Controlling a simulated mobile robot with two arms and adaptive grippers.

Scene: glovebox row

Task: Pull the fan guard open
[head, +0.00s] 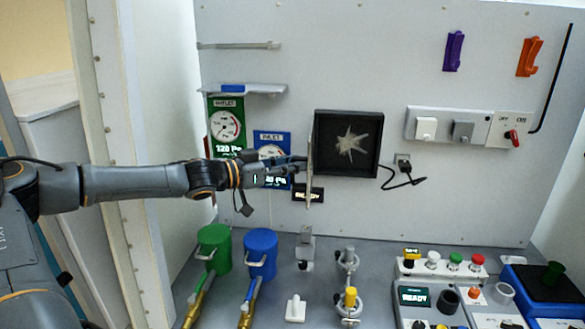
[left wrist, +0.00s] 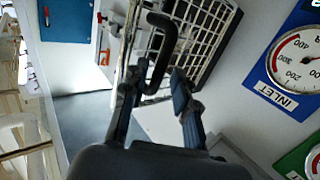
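The fan guard (head: 309,150) shows in the head view as a thin pale edge standing out from the left side of the black fan housing (head: 378,150). The fan (head: 350,143) inside the housing is uncovered. In the left wrist view the guard is a white wire grid (left wrist: 208,22) with a dark curved handle (left wrist: 163,60). My left gripper (head: 300,164) is at the guard's left side. In the wrist view its two fingers (left wrist: 155,88) are apart, with the handle between them and a visible gap. Finger contact with the handle cannot be told. My right gripper is out of view.
A green outlet gauge (head: 226,122) and a blue inlet gauge (head: 271,140) hang left of the housing, partly behind my arm. A shelf (head: 245,89) is above them. Green (head: 214,240) and blue (head: 261,245) canisters and control boxes (head: 440,265) stand on the bench below.

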